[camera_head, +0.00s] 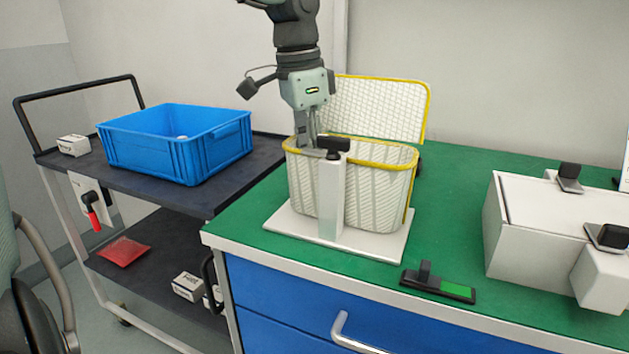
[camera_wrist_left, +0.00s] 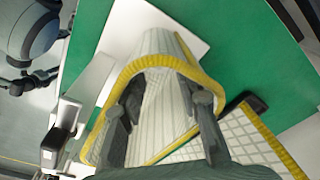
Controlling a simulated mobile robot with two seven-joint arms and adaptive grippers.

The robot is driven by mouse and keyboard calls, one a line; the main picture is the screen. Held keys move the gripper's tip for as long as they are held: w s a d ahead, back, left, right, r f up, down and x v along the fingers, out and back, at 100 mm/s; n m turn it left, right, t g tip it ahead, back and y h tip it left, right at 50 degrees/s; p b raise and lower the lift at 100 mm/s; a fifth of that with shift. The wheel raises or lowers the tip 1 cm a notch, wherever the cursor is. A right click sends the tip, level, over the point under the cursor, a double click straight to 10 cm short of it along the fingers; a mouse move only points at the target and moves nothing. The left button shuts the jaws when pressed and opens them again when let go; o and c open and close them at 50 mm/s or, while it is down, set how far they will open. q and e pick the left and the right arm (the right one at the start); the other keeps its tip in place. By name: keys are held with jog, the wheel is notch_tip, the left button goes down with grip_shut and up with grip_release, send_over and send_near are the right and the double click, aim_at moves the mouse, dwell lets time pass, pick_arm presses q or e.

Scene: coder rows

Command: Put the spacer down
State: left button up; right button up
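My left gripper (camera_head: 308,140) points down at the back left of a white woven basket (camera_head: 370,195) with a yellow rim and a raised lid. In the left wrist view, the gripper's two dark fingers (camera_wrist_left: 164,108) are spread apart over the basket mouth (camera_wrist_left: 150,63). Only the pale basket interior shows between them. I cannot make out a spacer in either view. The basket stands on a white base plate (camera_head: 285,222) with a white post (camera_head: 331,200) in front, topped by a black cap (camera_head: 333,145). My right gripper is not in view.
The green worktop (camera_head: 455,190) is clear between the basket and a white box (camera_head: 560,225) with black latches. A dark cart (camera_head: 75,165) at left holds a blue crate (camera_head: 175,150) and a small carton (camera_head: 74,145).

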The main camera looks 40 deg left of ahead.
pick_arm(q)
notch_tip(320, 180, up, 8)
jog(key=shift+s+a, duration=0.25)
jog(key=shift+s, duration=0.15)
jog(key=shift+f, duration=0.2)
